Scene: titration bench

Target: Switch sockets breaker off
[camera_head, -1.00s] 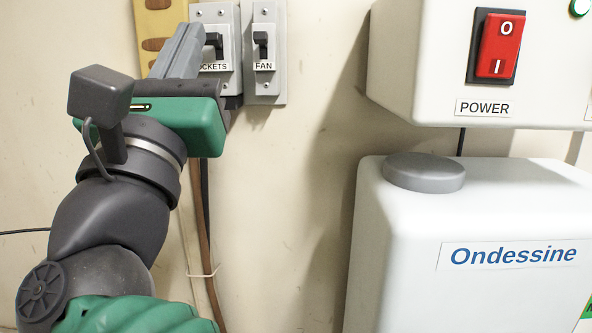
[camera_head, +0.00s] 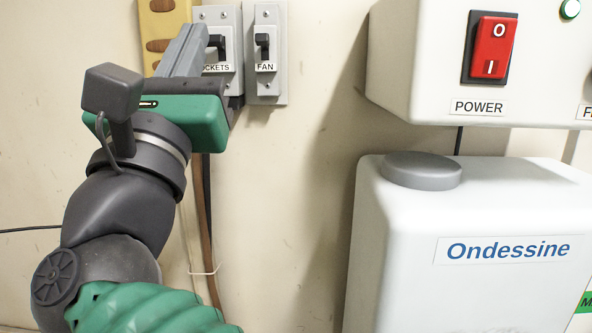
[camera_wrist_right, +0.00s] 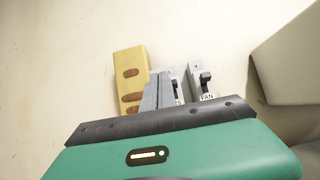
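The SOCKETS breaker (camera_head: 225,17) is a grey wall plate with a black lever (camera_head: 217,43), and its label is partly covered by my gripper. The lever looks raised, much like the lever on the FAN plate beside it. My right gripper (camera_head: 190,45) comes up from below with its grey fingers together, just left of the SOCKETS lever. I cannot tell whether the fingers touch it. In the right wrist view, the closed fingers (camera_wrist_right: 158,90) partly cover the SOCKETS plate, and its lever (camera_wrist_right: 175,90) shows just right of them. My left gripper is not in view.
The FAN breaker (camera_head: 265,80) stands close on the right. A yellow wooden strip (camera_head: 154,28) is left of the fingers. A white unit with a red POWER switch (camera_head: 492,45) and a white Ondessine container (camera_head: 450,290) are at right. Bare wall lies between.

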